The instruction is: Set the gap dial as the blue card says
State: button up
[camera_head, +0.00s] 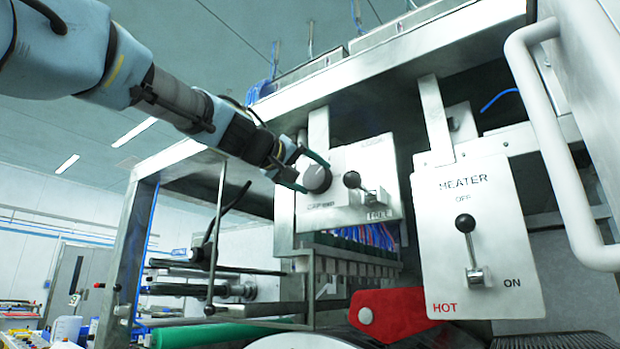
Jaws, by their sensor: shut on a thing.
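The round grey dial (318,179) sits on a pale panel (345,208) in the middle of the view. A small label below the dial is too blurred to read surely. My gripper (307,173) reaches in from the upper left and is shut on the dial, one finger above it and one below. The fingers and the viewing angle hide the dial's pointer and any scale marks, so its setting cannot be read. I do not see a blue card in this view.
Right of the dial is a black-knobbed lever (352,180). Farther right, a heater panel (505,245) has another lever. A white tubular handle (555,140) stands in front at right. A red part (395,313) is below. Metal frame posts surround the panel.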

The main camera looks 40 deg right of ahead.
jog(key=n, duration=0.4)
dwell(0.6)
jog(key=o, duration=1.2)
jog(key=shift+c, duration=0.2)
jog(key=b+v, duration=0.4)
jog(key=v, duration=0.6)
jog(key=shift+a, duration=0.4)
jog(key=shift+f, duration=0.1)
